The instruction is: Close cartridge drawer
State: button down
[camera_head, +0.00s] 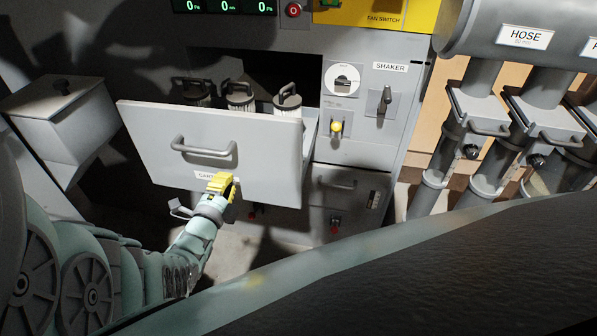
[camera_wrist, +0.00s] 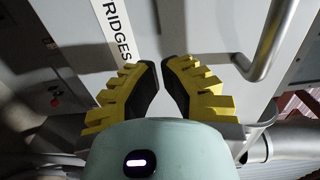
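The cartridge drawer (camera_head: 255,165) is pulled out of the grey cabinet, with a dark opening behind it. Its front has a bar handle (camera_head: 204,148) and a label that is partly covered in the head view. Several ribbed cartridges (camera_head: 240,99) with black handles stand inside. My gripper (camera_head: 226,179) is at the lower part of the drawer front, beside the label and below the handle. In the wrist view its yellow fingers (camera_wrist: 162,65) are a small gap apart with nothing between them. The handle (camera_wrist: 270,45) is to their right. I cannot tell whether the fingertips touch the panel.
A grey box (camera_head: 62,118) stands left of the drawer. The shaker panel (camera_head: 362,100), with a lever and yellow knob, is to the right. A lower, closed drawer (camera_head: 345,200) is beneath it. Hose pipes with clamps (camera_head: 485,128) stand farther right.

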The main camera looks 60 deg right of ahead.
aim_at(234, 171)
jog(key=shift+b+x, duration=0.5)
jog(key=shift+x, duration=0.8)
jog(key=shift+d, duration=0.3)
jog(key=shift+d+f, duration=0.1)
